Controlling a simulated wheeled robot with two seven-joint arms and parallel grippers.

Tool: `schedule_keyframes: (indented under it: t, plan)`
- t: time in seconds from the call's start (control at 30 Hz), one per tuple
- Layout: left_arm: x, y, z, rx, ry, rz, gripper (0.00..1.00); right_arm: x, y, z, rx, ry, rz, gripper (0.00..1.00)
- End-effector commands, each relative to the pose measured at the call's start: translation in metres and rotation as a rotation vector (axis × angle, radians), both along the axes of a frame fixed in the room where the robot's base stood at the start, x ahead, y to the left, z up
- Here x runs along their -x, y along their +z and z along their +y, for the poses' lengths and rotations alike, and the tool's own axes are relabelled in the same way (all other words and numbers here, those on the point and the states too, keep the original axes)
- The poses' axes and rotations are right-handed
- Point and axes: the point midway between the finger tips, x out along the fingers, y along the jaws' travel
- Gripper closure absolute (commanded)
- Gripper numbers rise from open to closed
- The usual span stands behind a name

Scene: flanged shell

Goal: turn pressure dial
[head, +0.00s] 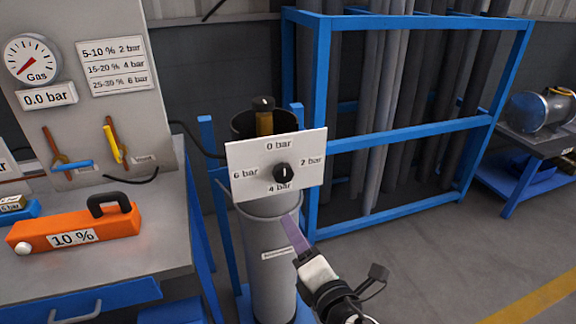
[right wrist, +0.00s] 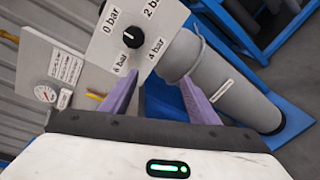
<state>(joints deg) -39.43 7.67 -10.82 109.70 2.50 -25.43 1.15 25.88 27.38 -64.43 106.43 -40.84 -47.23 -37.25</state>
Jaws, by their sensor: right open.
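The pressure dial is a black round knob (head: 287,173) on a white plate (head: 243,180) marked 0, 2, 4 and 6 bar. Its small white mark appears to point up toward 0 bar. The plate sits at the top of a grey cylinder (head: 268,245). My right gripper (head: 291,222), with purple fingers, is below the plate in the head view, in front of the cylinder. In the right wrist view the gripper (right wrist: 158,80) is open and empty; the knob (right wrist: 132,37) lies beyond its fingertips, up and left, apart from them. My left gripper is not in view.
A workbench (head: 130,250) at left holds an orange 10 % case (head: 75,233). Behind it stands a panel with a gas gauge (head: 32,60) and a 0.0 bar display (head: 48,97). A blue rack (head: 400,142) of grey pipes stands behind right. The floor at right is clear.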

Motion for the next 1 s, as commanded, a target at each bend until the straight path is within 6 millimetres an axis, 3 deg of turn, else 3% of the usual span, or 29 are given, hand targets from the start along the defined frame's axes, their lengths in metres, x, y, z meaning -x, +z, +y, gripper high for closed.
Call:
schedule_keyframes:
  t: [0.03, 0.1, 0.23, 0.43, 0.8, 1.0]
  plan:
    - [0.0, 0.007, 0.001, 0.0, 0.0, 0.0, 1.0, -0.009, 0.024, -0.002, 0.088, 0.012, -0.079, 0.45]
    - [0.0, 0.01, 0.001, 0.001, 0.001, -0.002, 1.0, -0.016, 0.041, -0.004, 0.18, 0.018, -0.157, 0.45]
    - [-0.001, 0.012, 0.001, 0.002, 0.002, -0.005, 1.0, -0.022, 0.057, -0.006, 0.27, 0.023, -0.235, 0.45]
    - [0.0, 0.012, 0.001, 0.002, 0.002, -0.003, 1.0, -0.04, 0.06, 0.0, 0.286, 0.023, -0.25, 0.45]
    - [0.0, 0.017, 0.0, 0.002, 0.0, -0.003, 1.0, -0.101, 0.06, 0.02, 0.282, 0.024, -0.247, 0.45]
    - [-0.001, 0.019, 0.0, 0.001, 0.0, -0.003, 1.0, -0.116, 0.059, 0.025, 0.28, 0.025, -0.244, 0.45]
